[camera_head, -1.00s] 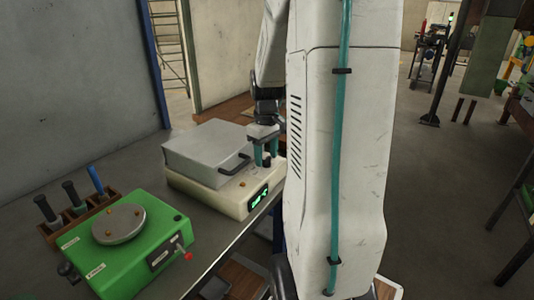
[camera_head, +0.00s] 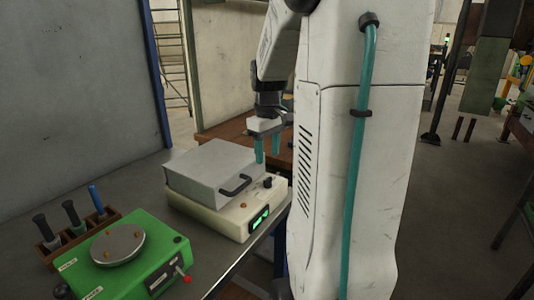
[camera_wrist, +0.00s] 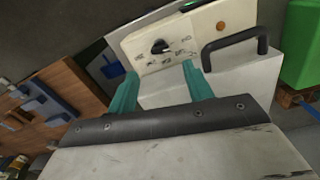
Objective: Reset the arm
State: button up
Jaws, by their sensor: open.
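My gripper (camera_head: 268,152) is open and empty, with two teal fingers pointing down. In the head view it hangs above the back right part of the billet furnace, a cream base (camera_head: 222,217) with a grey box-shaped lid (camera_head: 208,168), a black handle, a dark knob and a lit green display. In the wrist view the teal fingers (camera_wrist: 160,85) are spread apart, with the cream panel, its black knob (camera_wrist: 160,46) and the lid handle (camera_wrist: 235,42) beyond them. My white arm hides much of the middle of the head view.
A green device (camera_head: 122,262) with a round metal plate and red-tipped lever stands at the front left of the grey bench. A wooden rack (camera_head: 75,240) with several handled tools is beside it. A blue post (camera_head: 153,60) and wall stand behind. Open floor lies right.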

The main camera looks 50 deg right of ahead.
dwell(0.4)
jog(key=s+a, duration=0.4)
jog(key=a, duration=0.6)
jog(key=s+a+r+t, duration=0.1)
jog(key=s+a, duration=0.4)
jog(key=a, duration=0.5)
jog(key=s+a+r+n, duration=0.1)
jog(key=s+a, duration=0.3)
jog(key=a, duration=0.6)
jog(key=shift+s+r, duration=0.15)
jog(key=shift+r, duration=0.1)
